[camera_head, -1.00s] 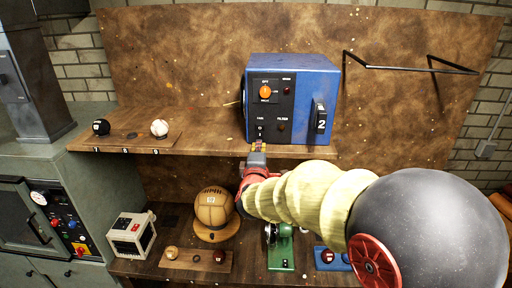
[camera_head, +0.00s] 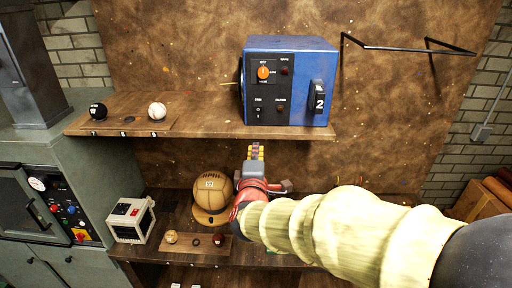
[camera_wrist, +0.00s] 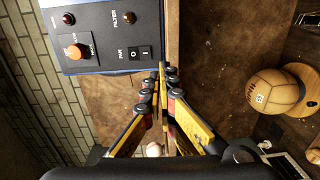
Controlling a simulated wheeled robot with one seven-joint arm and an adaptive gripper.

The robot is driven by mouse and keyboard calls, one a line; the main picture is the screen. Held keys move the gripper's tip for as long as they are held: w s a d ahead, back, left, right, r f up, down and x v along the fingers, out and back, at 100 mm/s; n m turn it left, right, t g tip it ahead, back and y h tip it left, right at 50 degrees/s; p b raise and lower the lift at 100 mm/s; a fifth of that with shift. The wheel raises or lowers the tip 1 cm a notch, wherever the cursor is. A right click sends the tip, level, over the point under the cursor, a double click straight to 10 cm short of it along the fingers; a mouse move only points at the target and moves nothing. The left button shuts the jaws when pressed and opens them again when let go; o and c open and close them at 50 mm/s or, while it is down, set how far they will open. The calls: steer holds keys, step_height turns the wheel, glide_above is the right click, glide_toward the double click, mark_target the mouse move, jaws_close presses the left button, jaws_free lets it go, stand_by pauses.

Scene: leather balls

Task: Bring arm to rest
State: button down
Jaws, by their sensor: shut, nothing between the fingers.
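My gripper (camera_head: 256,151) is in front of the gap between the upper and lower shelves, just below the blue machine, with its fingers pointing up in the head view. In the wrist view the yellow and black fingers of my gripper (camera_wrist: 162,75) meet at their tips with nothing between them. The blue machine (camera_head: 312,85) stands on the upper shelf (camera_head: 215,128), with an orange knob and a panel of switches. Its panel also shows at the upper left of the wrist view (camera_wrist: 105,20). My padded arm reaches in from the lower right.
A tan leather ball (camera_head: 212,190) sits on a stand on the lower shelf, beside a small white device (camera_head: 130,220). A black ball (camera_head: 97,110) and a white ball (camera_head: 157,110) rest on the upper shelf. A black bracket (camera_head: 405,58) juts from the backboard.

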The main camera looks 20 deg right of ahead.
steer(key=shift+w+d, duration=0.1)
steer(key=s+a+f+m+g+y+b, duration=0.1)
steer(key=s+a+f+m+g+y, duration=0.3)
steer(key=a+f, duration=0.3)
steer(key=s+a+f+m+g+y+b, duration=0.1)
steer(key=s+a+f+m+g+y, duration=0.3)
steer(key=f, duration=0.5)
steer(key=s+d+f+m+g+h+b, duration=0.1)
steer(key=s+d+f+m+b, duration=0.1)
steer(key=s+d+f+b, duration=0.2)
steer(key=s+d+f+m+g+b, duration=0.1)
steer(key=s+d+f+m+b, duration=0.1)
steer(key=s+d+f+b, duration=0.2)
steer(key=s+d+f+m+g+h+b, duration=0.1)
steer(key=s+d+f+m+b, duration=0.1)
steer(key=s+f+b, duration=0.6)
steer(key=s+d+b, duration=0.1)
steer(key=s+b, duration=0.4)
steer(key=s, duration=0.4)
steer(key=shift+d+f+h+b, duration=0.3)
steer(key=shift+d, duration=0.1)
